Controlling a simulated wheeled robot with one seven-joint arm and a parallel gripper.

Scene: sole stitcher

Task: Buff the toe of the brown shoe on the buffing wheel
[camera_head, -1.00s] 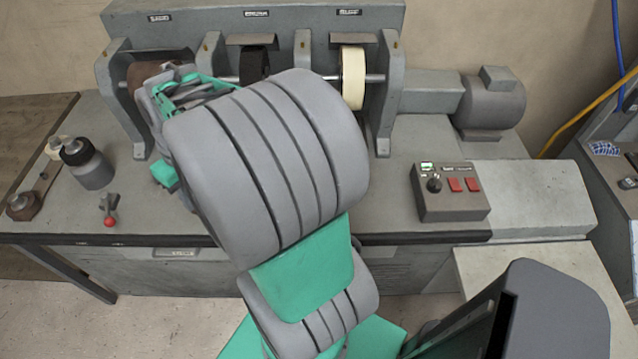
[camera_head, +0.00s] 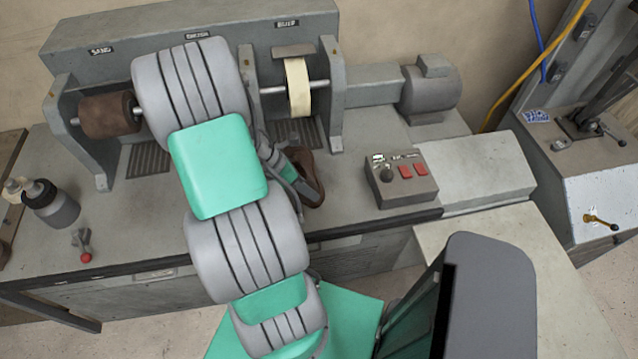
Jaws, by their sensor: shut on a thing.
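The cream buffing wheel (camera_head: 298,88) is on the shaft at the right end of the machine, below the label that seems to read BUFF. My gripper (camera_head: 297,182) is right of my arm, in front of and below this wheel. It is shut on the brown shoe (camera_head: 314,180). The shoe hangs low over the bench in front of the machine, apart from the wheel in the picture. My gripper and arm partly hide the shoe, and I cannot make out which end is its toe.
A brown sanding wheel (camera_head: 108,115) sits at the left; my arm hides the middle wheel. A control box (camera_head: 401,180) with a black knob and red buttons stands at the right, a motor (camera_head: 430,90) behind it. A grey bottle (camera_head: 50,204) and red-knobbed lever (camera_head: 84,250) are at the left.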

